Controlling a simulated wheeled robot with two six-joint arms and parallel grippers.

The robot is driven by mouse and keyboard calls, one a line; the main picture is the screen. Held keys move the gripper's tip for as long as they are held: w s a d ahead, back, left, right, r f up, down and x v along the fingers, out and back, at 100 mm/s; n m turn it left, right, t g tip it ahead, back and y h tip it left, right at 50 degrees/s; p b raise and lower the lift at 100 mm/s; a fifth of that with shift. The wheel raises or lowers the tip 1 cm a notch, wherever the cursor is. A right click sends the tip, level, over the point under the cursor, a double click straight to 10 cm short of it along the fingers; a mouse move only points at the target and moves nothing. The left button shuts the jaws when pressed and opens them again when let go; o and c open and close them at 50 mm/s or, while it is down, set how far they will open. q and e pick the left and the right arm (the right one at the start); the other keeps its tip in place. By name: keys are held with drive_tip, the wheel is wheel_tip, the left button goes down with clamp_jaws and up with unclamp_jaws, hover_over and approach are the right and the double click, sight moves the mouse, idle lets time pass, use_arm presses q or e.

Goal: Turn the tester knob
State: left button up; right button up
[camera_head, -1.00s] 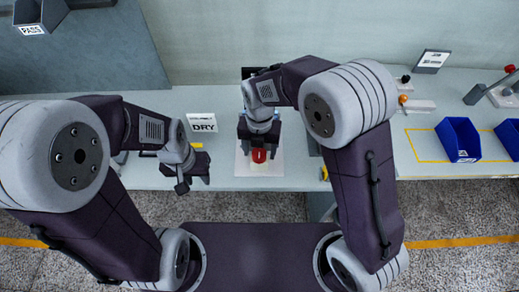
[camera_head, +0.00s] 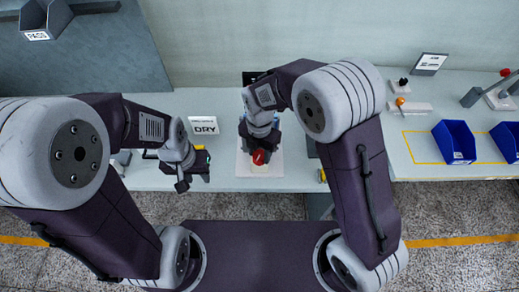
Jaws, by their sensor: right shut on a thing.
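The tester's red knob (camera_head: 259,157) sits on a pale round base on a white plate (camera_head: 245,172) at the table's front, in the middle of the view. My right gripper (camera_head: 259,150) is over it, pointing down, and is shut on the knob. Its jaws hide part of the knob. My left gripper (camera_head: 182,184) hangs at the table's front edge to the left of the plate, apart from the knob. The gap between its fingers cannot be made out clearly.
A DRY sign (camera_head: 204,125) stands behind my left gripper. At the right are a blue bin (camera_head: 455,142), a second blue bin (camera_head: 508,138) and a small sign (camera_head: 430,63). A PASS bin (camera_head: 40,22) is at the far left. The table right of the plate is partly hidden by my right arm.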

drive_tip(key=m+p, duration=0.2)
drive_tip(key=m, duration=0.3)
drive_tip(key=shift+r+m, duration=0.15)
drive_tip(key=shift+m, duration=0.15)
drive_tip(key=m+p, duration=0.2)
drive_tip(key=m, duration=0.4)
drive_tip(key=shift+p, duration=0.35)
drive_tip(key=m+p, duration=0.1)
drive_tip(key=m, duration=0.4)
drive_tip(key=shift+m, duration=0.4)
drive_tip(key=m+p, duration=0.1)
drive_tip(key=m, duration=0.5)
drive_tip(key=shift+p, duration=0.35)
drive_tip(key=m+p, duration=0.1)
drive_tip(key=m, duration=0.5)
drive_tip(key=shift+m, duration=0.4)
drive_tip(key=m, duration=0.6)
drive_tip(key=shift+p, duration=0.3)
drive_tip(key=m, duration=0.6)
drive_tip(key=shift+m, duration=0.3)
drive_tip(key=m, duration=0.6)
drive_tip(key=shift+p, duration=0.4)
drive_tip(key=shift+w+m, duration=0.1)
drive_tip(key=shift+m, duration=0.2)
